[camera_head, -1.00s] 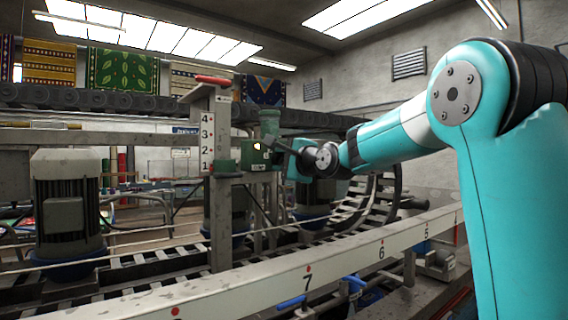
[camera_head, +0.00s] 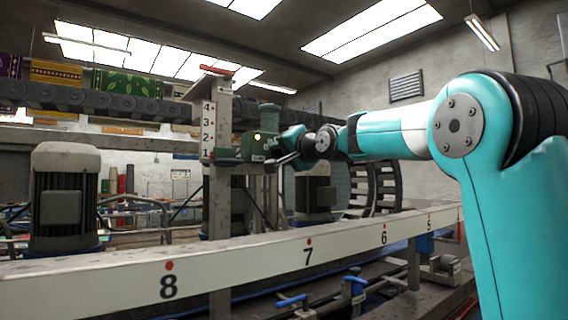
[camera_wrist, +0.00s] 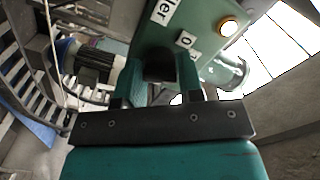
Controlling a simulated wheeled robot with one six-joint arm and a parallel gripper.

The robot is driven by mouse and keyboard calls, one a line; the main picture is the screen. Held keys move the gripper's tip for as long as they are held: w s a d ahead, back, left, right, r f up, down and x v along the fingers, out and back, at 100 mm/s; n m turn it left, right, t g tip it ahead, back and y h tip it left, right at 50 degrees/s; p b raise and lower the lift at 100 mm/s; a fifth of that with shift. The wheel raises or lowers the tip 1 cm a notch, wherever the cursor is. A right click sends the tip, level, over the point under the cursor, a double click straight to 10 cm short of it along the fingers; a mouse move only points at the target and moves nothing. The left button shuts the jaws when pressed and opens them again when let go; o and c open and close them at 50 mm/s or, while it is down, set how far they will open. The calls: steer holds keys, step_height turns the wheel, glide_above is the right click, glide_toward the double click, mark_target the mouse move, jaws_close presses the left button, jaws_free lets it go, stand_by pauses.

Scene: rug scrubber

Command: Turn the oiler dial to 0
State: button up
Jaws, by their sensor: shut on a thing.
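The oiler is a green box (camera_head: 251,147) on the post, with a lit round lamp on its face. In the wrist view its green face (camera_wrist: 200,20) shows part of a label ending in "ler", a plate with "0" (camera_wrist: 186,40) and the bright lamp (camera_wrist: 228,27). The dial is a dark knob (camera_wrist: 158,68) between my fingers. My gripper (camera_wrist: 160,76) is shut on the dial, and also shows at the right of the box in the head view (camera_head: 277,152). The dial's pointer is hidden, so its setting cannot be read.
A grey post (camera_head: 222,190) with numbers 1 to 4 and a red top stands left of the oiler. A long pale beam (camera_head: 235,262) with several numbers crosses in front. Grey motors (camera_head: 64,200) stand behind it. Blue-handled valves (camera_head: 292,301) sit below the beam.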

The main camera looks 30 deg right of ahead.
steer(key=n+b, duration=0.4)
steer(key=n, duration=0.2)
steer(key=shift+f, duration=0.2)
steer(key=shift+r+n+b, duration=0.1)
steer(key=shift+n+b, duration=0.9)
steer(key=shift+n, duration=1.2)
steer(key=o, duration=0.9)
steer(key=shift+r, duration=0.1)
steer(key=s+b, duration=0.5)
steer(key=s, duration=1.2)
steer(key=shift+s+d, duration=0.2)
steer(key=shift+d, duration=0.05)
